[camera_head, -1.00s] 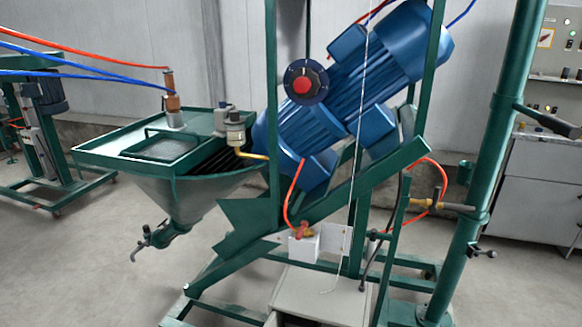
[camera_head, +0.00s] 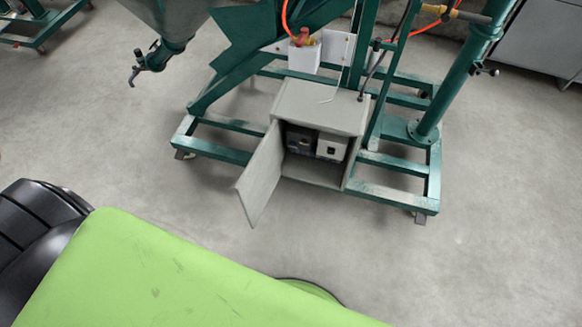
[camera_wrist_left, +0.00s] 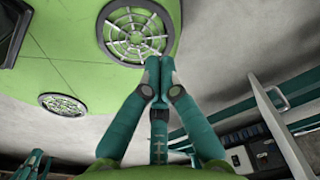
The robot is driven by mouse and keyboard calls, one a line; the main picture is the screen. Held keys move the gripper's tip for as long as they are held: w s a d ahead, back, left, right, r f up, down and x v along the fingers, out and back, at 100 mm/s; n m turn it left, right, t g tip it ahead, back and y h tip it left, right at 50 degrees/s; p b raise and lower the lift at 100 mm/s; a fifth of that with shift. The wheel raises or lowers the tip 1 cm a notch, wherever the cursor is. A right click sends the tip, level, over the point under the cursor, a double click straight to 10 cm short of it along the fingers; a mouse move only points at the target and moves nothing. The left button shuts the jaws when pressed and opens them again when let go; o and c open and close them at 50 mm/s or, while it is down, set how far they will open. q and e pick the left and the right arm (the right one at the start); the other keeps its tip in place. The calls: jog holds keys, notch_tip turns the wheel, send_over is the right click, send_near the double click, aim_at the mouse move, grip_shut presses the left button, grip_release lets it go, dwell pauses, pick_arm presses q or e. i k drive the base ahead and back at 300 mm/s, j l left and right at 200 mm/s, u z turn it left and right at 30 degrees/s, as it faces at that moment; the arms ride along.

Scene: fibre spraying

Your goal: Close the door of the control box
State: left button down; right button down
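The grey control box (camera_head: 325,105) stands low on the green machine frame in the head view. Its door (camera_head: 262,175) is hinged at the box's left side and stands wide open, swung out toward me. Dark and white devices show inside the box. In the left wrist view, my left gripper (camera_wrist_left: 159,62) has its green fingers together with nothing visible between them. What looks like the box's pale door (camera_wrist_left: 273,112) and dark interior are at the right of that view, apart from the fingers. My right gripper is in neither view.
The green machine frame (camera_head: 220,150) surrounds the box at floor level, with a green post at its right. A funnel with a valve (camera_head: 153,62) hangs at upper left. Bare floor lies in front of the door. My green body fills the lower left.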

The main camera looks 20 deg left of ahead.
aim_at(258, 181)
jog(key=j+z, duration=0.15)
jog(key=j, duration=0.3)
jog(key=k+j+z, duration=0.2)
jog(key=j, duration=0.3)
jog(key=j+z, duration=0.15)
jog(key=j, duration=0.3)
jog(key=k+j+z, duration=0.15)
jog(key=j, duration=0.3)
jog(key=k+j+z, duration=0.2)
jog(key=j, duration=0.7)
jog(key=k, duration=0.05)
